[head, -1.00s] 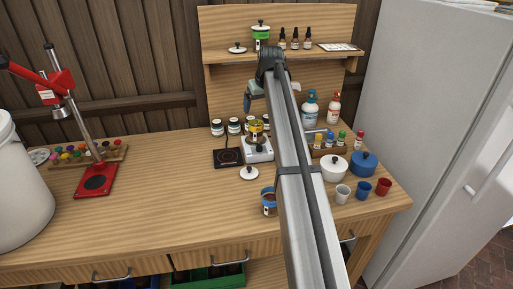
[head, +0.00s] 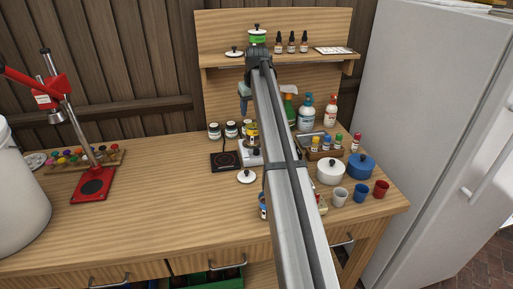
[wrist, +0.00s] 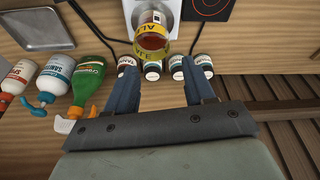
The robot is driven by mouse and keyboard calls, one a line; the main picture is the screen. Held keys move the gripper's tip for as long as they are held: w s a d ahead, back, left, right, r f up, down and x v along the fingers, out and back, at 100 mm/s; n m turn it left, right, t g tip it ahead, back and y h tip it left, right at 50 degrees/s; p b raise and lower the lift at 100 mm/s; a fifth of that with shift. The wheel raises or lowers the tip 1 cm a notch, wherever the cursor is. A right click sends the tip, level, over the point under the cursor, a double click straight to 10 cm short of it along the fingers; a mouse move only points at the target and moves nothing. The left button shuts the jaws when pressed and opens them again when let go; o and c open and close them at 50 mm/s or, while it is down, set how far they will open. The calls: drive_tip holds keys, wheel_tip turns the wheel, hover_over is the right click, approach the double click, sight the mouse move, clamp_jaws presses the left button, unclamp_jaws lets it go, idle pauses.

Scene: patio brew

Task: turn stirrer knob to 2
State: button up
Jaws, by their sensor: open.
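The white stirrer (head: 243,158) stands on the bench beside a black hot plate (head: 224,160), partly behind my arm in the head view. A jar with a yellow label (head: 252,133) is on top of it. The jar (wrist: 152,38) and part of the stirrer's white top (wrist: 172,10) show at the top of the wrist view. I cannot make out the knob's setting. My gripper (wrist: 159,64) is open and empty, its fingers spread above the back of the bench. In the head view, my arm hides most of it.
Several small dark jars (head: 214,130) stand behind the hot plate. A white lid (head: 246,176) lies in front. Bottles including a green one (wrist: 92,82) stand at one side. A white pot (head: 331,171) and cups are at the right. The bench's left middle is clear.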

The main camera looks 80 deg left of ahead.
sight(256, 150)
drive_tip(key=d+m+h, duration=0.2)
drive_tip(key=d+h, duration=0.1)
drive_tip(key=d, duration=0.1)
drive_tip(key=f, duration=1.4)
drive_tip(key=shift+w+d+f, duration=0.1)
drive_tip(key=shift+w+f, duration=0.05)
drive_tip(key=shift+w, duration=0.25)
drive_tip(key=shift+c, duration=0.3)
clamp_jaws()
